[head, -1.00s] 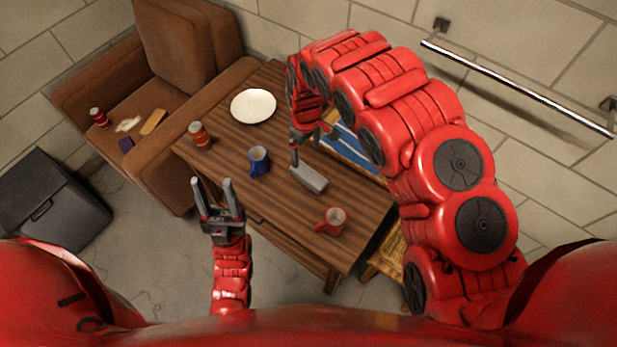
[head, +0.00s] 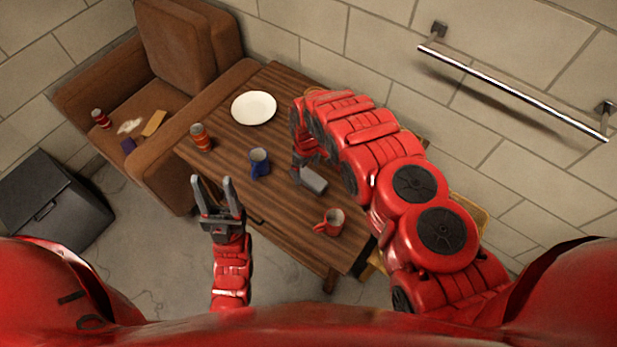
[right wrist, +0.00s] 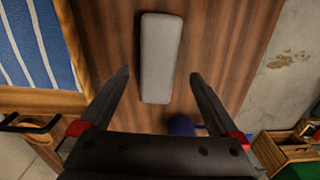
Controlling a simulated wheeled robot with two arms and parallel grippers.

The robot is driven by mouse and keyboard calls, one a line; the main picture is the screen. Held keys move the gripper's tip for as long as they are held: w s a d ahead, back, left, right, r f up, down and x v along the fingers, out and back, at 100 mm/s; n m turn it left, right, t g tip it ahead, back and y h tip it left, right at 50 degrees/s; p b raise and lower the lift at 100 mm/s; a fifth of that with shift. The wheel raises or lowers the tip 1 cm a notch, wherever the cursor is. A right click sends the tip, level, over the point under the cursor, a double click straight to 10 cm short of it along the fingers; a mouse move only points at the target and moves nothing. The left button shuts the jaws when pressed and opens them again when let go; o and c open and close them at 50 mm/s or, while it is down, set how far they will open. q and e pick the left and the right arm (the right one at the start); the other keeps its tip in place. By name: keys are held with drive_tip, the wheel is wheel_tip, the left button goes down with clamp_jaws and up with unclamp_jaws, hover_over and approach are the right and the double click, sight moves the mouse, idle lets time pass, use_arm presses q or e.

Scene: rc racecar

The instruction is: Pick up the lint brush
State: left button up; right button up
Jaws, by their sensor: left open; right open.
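A grey, rounded block, which looks to be the lint brush (head: 313,181), lies on the wooden table (head: 225,155). In the right wrist view the grey block (right wrist: 160,55) lies ahead of and between the open fingers, with a gap on both sides. My right gripper (right wrist: 159,74) is open and empty. In the head view the right gripper (head: 306,166) is at the block's far end, partly hidden by my arm; contact cannot be told. My left gripper (head: 212,181) is open and empty off the table's near-left edge.
A blue mug (head: 259,163) stands left of the block and a red mug (head: 332,223) nearer me. A can (head: 201,137) and white plate (head: 254,108) are farther off. A brown armchair (head: 185,50) is left; a wall rail (head: 510,92) is right.

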sight(308, 175)
drive_tip(key=shift+d+f+p, duration=0.2)
drive_tip(key=shift+f+p, duration=0.3)
drive_tip(key=shift+f, duration=0.85)
drive_tip(key=shift+f+b, duration=0.45)
drive_tip(key=shift+f, duration=0.65)
drive_tip(key=c, duration=1.5)
drive_tip(key=shift+r, duration=0.2)
